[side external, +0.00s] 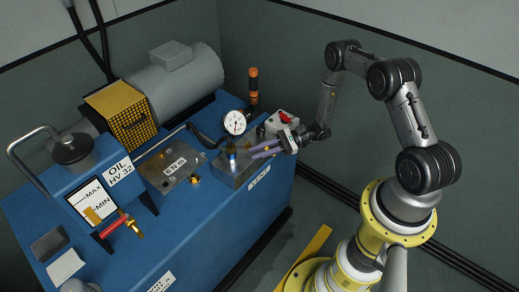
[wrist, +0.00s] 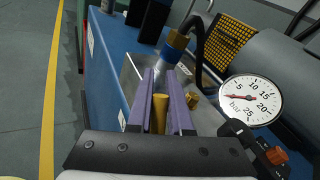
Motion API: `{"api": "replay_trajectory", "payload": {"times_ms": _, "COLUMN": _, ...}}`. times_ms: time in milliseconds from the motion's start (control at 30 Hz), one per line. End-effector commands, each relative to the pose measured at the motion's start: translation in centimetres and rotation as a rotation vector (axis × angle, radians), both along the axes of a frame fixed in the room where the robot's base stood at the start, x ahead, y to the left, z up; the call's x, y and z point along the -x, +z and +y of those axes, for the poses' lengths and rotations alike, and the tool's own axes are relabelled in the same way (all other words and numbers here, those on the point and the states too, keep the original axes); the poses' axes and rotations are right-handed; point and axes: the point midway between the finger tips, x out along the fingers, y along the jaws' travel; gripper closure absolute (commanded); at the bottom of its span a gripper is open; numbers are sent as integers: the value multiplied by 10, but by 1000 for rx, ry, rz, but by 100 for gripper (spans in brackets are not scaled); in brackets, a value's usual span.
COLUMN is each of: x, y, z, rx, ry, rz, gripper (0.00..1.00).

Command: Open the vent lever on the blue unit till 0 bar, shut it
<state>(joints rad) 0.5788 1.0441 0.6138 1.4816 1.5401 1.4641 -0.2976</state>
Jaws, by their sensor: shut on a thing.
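The blue unit (side external: 212,215) carries a metal valve block (side external: 228,176) at its right end. My gripper (side external: 256,153) is over this block, its purple fingers pointing left. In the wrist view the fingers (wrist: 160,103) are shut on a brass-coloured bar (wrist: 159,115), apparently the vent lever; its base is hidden. The pressure gauge (side external: 235,122) stands behind the block. In the wrist view the gauge (wrist: 251,100) is marked in bar, and its red needle points left, below the 5 mark, near the low end.
A blue-collared hose fitting (wrist: 175,44) and another brass fitting (wrist: 193,99) are close to the fingers. A red-handled valve (side external: 115,224) is at the unit's left front.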

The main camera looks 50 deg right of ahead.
Motion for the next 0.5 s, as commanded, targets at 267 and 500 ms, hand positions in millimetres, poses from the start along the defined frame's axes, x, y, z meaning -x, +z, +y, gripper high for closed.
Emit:
{"api": "replay_trajectory", "payload": {"times_ms": 267, "x": 1, "y": -1, "z": 0, "rx": 4, "ry": -1, "rz": 1, "gripper": 80}}
{"api": "replay_trajectory", "payload": {"times_ms": 500, "x": 0, "y": 0, "z": 0, "rx": 3, "ry": -1, "rz": 1, "gripper": 52}}
